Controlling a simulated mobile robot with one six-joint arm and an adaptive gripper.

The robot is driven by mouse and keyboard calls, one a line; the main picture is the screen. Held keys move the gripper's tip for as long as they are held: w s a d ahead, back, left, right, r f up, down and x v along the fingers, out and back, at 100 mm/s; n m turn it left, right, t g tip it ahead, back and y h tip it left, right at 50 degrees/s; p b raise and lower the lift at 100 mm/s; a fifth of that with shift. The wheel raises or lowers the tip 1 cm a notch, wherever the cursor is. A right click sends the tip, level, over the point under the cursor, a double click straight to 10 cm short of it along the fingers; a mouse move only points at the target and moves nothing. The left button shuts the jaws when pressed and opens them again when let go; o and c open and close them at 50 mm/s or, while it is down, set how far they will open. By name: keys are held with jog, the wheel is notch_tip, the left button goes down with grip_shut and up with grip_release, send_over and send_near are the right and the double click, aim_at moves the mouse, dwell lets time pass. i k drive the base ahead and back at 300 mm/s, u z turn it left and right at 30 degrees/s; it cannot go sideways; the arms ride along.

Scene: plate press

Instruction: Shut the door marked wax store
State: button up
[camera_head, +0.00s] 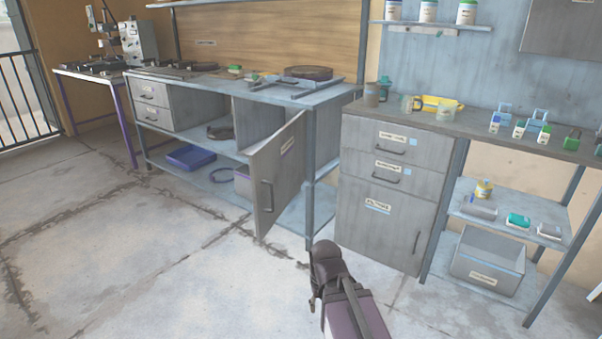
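A grey cabinet door (275,180) stands swung open from the left workbench, jutting toward the front. The fingers cannot be made out clearly.
A closed drawer cabinet (395,180) stands to the right, near my arm. A bench post (310,205) rises just right of the open door. A blue tray (191,157) lies on the lower shelf. The floor (170,260) left of my arm is clear.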

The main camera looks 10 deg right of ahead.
aim_at(277, 167)
jog(key=u, duration=0.05)
jog(key=i, duration=1)
jog(key=z, duration=0.05)
